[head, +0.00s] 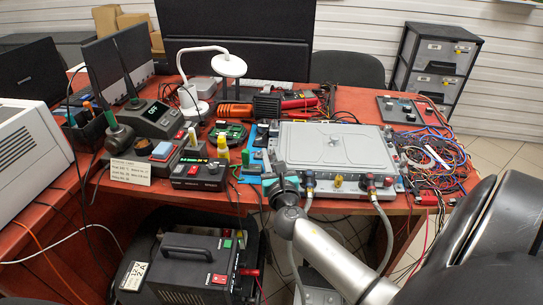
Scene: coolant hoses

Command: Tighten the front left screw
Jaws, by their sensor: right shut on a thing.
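A grey metal coolant unit (335,147) with a flat ribbed lid sits on the red table. The front left screw is too small to make out; that corner lies just behind my right gripper. My right gripper (283,183) is at the unit's front left corner, at the end of the silver arm from the lower right. It is shut on a dark teal thing, possibly a tool, which is mostly hidden. Whether that thing touches the screw, I cannot tell. Hose fittings stand along the front edge, one at the left (309,184) and one at the right (372,181). My left gripper is not in view.
Pale hoses (388,235) hang from the fittings over the table's front edge. A cable tangle (432,158) lies right of the unit. Control boxes (198,174) and a soldering station (150,118) crowd the left. A black power supply (180,268) stands below. Little table is free.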

